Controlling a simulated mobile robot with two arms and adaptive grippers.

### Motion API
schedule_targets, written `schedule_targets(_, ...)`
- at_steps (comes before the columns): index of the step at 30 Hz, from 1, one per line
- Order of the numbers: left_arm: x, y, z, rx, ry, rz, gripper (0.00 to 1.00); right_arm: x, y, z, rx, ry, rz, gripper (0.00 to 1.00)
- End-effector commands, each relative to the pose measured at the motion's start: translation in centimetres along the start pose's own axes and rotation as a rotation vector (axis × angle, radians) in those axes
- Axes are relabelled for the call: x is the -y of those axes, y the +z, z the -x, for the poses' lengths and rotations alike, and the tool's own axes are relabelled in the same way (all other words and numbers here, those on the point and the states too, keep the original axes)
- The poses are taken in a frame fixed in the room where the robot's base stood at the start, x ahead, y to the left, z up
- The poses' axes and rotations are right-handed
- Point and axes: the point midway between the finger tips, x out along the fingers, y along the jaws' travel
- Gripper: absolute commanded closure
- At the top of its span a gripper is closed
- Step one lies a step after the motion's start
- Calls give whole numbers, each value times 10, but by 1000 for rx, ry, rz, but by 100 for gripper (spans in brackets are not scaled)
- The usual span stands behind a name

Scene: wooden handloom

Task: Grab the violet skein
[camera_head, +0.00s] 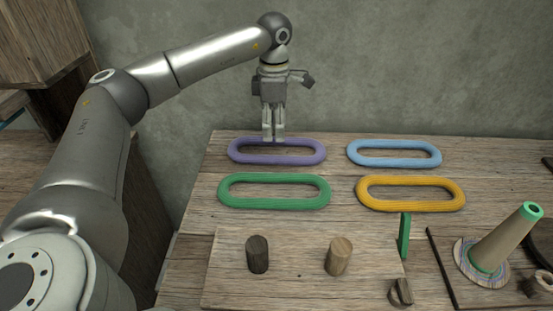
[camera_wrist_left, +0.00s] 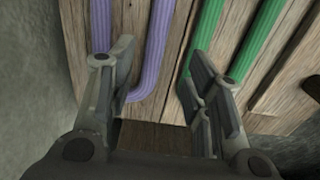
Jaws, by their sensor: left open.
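The violet skein (camera_head: 290,160) is an oval ring lying flat at the back left of the wooden table. My left gripper (camera_head: 273,138) points down over its far side, with its fingers apart. In the left wrist view, one long strand of the violet skein (camera_wrist_left: 158,45) runs between the fingers of the open gripper (camera_wrist_left: 152,78), and the other strand passes by the left finger. I cannot tell whether the fingers touch it. My right gripper is out of view.
A green skein (camera_head: 274,204) lies just in front of the violet one, a blue skein (camera_head: 394,163) to its right and a yellow skein (camera_head: 411,207) at front right. Two short pegs, dark (camera_head: 257,254) and light (camera_head: 339,256), stand nearer. A tilted cone (camera_head: 507,240) is at right. A grey wall rises behind.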

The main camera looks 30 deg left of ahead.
Motion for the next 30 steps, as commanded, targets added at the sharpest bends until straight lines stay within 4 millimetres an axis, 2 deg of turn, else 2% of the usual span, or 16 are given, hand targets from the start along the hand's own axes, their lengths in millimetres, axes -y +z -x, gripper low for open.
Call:
schedule_targets(6, 0, -1, -36, -3, -3, 0, 55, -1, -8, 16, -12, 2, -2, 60)
schedule_targets(14, 0, 0, -58, -2, -2, 0, 55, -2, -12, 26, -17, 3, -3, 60)
schedule_targets(21, -2, 2, -94, -4, -3, 1, 55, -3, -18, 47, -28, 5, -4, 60)
schedule_targets(25, -2, 2, -103, -2, -2, 2, 55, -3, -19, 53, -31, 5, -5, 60)
schedule_targets(30, -2, 2, -104, -2, -1, 2, 55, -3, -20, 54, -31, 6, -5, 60)
